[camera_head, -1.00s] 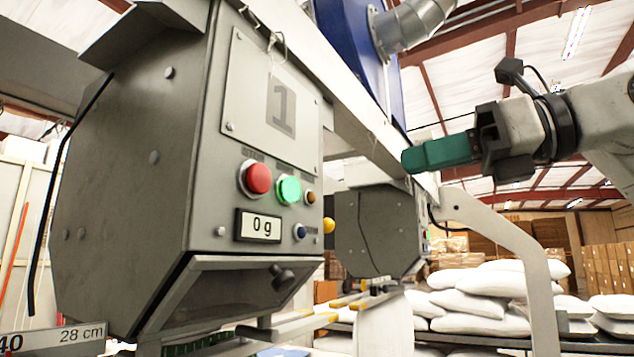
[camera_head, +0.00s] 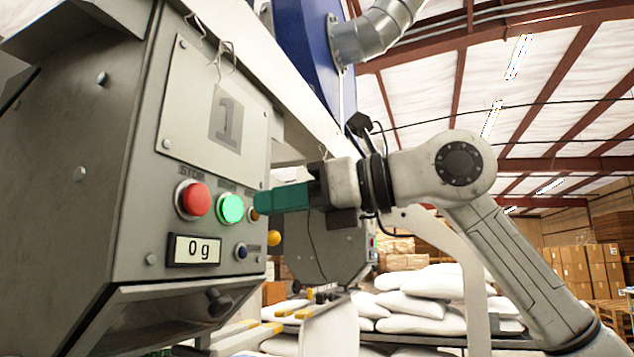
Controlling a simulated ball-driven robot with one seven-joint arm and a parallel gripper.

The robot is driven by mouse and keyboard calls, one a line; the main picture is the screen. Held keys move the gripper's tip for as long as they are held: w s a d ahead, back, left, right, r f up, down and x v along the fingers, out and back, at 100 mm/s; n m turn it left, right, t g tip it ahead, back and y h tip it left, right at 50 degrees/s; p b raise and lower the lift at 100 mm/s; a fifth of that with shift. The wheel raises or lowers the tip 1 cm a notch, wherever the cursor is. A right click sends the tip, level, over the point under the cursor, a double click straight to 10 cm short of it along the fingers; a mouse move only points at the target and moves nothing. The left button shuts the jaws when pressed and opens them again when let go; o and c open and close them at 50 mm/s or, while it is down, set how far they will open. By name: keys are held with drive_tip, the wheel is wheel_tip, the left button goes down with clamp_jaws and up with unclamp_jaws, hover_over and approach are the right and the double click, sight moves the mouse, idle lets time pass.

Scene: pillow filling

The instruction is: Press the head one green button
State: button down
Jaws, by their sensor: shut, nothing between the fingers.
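The green button (camera_head: 231,208) glows on the front panel of the grey filling head marked 1 (camera_head: 226,118). It sits between the red stop button (camera_head: 193,199) and a small amber button (camera_head: 255,214). My gripper (camera_head: 262,203), with green fingers, is shut and empty. It points left at the panel, and its tip appears just right of the green button, partly covering the amber button. I cannot tell whether the tip touches the panel. The green button is fully visible.
A display (camera_head: 195,250) reads 0 g below the buttons, with a blue button (camera_head: 241,251) and a yellow knob (camera_head: 274,238) to its right. A second grey head (camera_head: 322,245) stands behind. White sacks (camera_head: 425,295) and cardboard boxes (camera_head: 585,262) are in the background.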

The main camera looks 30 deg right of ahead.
sight(233, 208)
drive_tip(key=shift+p+x, duration=0.3)
drive_tip(key=shift+x, duration=1)
